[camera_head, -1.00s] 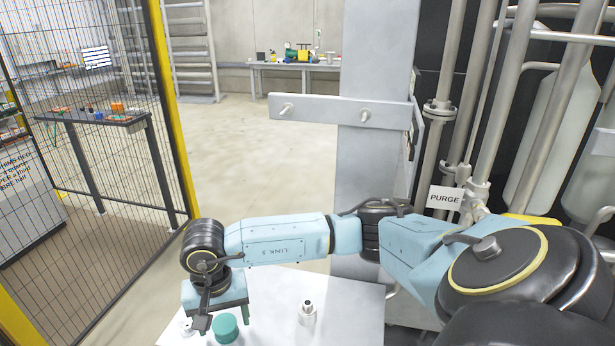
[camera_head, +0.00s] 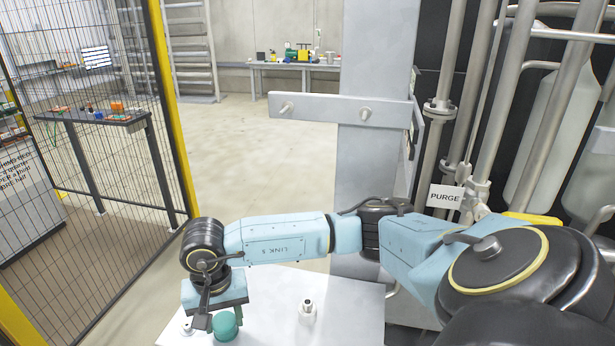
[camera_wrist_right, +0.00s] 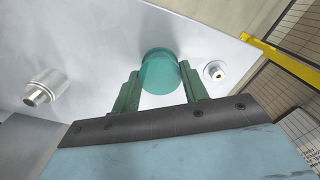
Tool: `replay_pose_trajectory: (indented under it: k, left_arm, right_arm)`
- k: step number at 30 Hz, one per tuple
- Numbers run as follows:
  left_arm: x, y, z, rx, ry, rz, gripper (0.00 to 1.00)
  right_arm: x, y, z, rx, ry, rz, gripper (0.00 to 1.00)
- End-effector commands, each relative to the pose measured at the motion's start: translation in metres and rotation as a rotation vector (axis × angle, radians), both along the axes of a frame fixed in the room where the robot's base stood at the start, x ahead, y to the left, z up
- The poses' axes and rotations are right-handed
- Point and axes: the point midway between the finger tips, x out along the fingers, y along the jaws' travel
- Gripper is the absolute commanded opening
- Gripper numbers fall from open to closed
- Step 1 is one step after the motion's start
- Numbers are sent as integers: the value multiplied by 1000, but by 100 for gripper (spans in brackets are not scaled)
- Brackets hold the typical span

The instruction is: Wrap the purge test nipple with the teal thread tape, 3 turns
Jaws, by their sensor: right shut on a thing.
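The teal thread tape (camera_head: 226,327) is a round roll at the front left of the white table, partly hidden by my right arm. In the right wrist view the tape (camera_wrist_right: 160,72) sits between the two green fingers of my right gripper (camera_wrist_right: 162,86), which is shut on it. The same gripper (camera_head: 224,319) points down in the head view. A metal nipple-like fitting (camera_head: 307,313) stands upright to the right of the tape; it also shows in the right wrist view (camera_wrist_right: 45,87). I cannot tell for certain that it is the purge test nipple. My left gripper is not in view.
A small round metal fitting (camera_wrist_right: 215,71) is close beside the tape. The white table (camera_head: 350,310) has clear room around the upright fitting. A grey column (camera_head: 372,150), pipes and a PURGE sign (camera_head: 445,198) stand behind at right. A mesh fence (camera_head: 110,170) is at left.

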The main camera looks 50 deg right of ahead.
Motion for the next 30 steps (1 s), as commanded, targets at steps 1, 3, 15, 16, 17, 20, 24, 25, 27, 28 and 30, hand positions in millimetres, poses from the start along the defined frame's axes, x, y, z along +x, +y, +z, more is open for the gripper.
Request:
replay_pose_trajectory:
  k: [1, 3, 15, 16, 17, 20, 24, 25, 27, 28, 30]
  left_arm:
    - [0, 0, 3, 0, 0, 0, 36]
    - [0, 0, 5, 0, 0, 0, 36]
    - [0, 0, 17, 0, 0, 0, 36]
    - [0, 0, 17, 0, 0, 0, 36]
    - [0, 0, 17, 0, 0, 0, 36]
    - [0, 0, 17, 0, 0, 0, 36]
    - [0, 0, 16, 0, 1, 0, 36]
    - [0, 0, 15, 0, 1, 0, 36]
    - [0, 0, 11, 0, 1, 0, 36]
    - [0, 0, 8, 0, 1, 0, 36]
    - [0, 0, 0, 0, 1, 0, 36]
  right_arm:
    - [0, 0, 5, -1, -1, 0, 27]
    - [0, 0, 10, -1, -2, 0, 27]
    - [0, 0, 36, -1, -1, 0, 27]
    - [0, 0, 37, -1, -1, 0, 27]
    - [0, 0, 37, -1, -1, 0, 27]
    - [0, 0, 36, -1, -1, 0, 27]
    - [0, 0, 36, -1, -1, 3, 27]
    - [1, 1, 37, 0, -1, 11, 27]
    - [3, 6, 40, 5, -4, 61, 27]
    - [5, 10, 43, 7, -6, 96, 27]
    - [9, 20, 50, 9, -9, 208, 27]
